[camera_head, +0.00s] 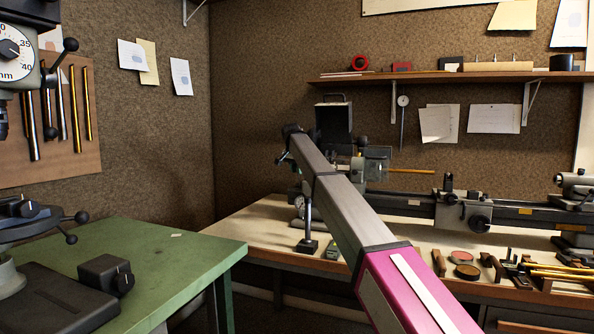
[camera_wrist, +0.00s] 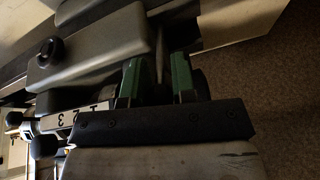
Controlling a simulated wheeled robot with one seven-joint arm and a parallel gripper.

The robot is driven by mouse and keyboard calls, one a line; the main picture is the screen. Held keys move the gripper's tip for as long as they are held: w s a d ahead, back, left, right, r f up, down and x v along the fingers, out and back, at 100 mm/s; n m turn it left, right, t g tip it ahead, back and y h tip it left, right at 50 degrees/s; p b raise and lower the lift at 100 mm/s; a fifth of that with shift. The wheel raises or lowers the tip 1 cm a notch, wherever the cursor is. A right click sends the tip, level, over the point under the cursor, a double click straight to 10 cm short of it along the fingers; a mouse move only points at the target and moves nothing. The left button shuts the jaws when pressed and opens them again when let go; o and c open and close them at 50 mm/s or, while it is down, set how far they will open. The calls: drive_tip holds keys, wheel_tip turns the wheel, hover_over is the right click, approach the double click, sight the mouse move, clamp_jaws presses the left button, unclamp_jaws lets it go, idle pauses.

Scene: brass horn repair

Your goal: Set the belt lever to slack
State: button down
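In the wrist view, my gripper (camera_wrist: 157,75) has its two green fingers spread apart. A thin, pale grey upright piece (camera_wrist: 159,45) stands in line with the gap between them. It may be the belt lever, but I cannot tell for sure, nor whether a finger touches it. A grey rounded machine housing (camera_wrist: 85,52) with a black knob lies just left of the fingers. In the head view, the small lathe (camera_head: 400,200) stands on the bench. My arm reaches over to its left end and hides much of the headstock and my fingers.
A plate marked 1 2 3 (camera_wrist: 90,118) and black ball knobs (camera_wrist: 44,146) sit close to the gripper's left. The dial stand (camera_head: 307,245) stands left of my arm. The green table (camera_head: 170,262) is at left. Tools and tins lie on the pale bench (camera_head: 250,222) at right.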

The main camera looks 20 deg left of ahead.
drive_tip(key=shift+s, duration=0.15)
drive_tip(key=s+f+t, duration=0.7)
drive_tip(key=f, duration=0.2)
drive_tip(key=shift+s+a+f, duration=0.15)
drive_tip(key=shift+a, duration=0.15)
idle(0.4)
idle(0.4)
drive_tip(key=c, duration=0.9)
unclamp_jaws()
drive_tip(key=shift+c, duration=0.2)
drive_tip(key=shift+t, duration=0.3)
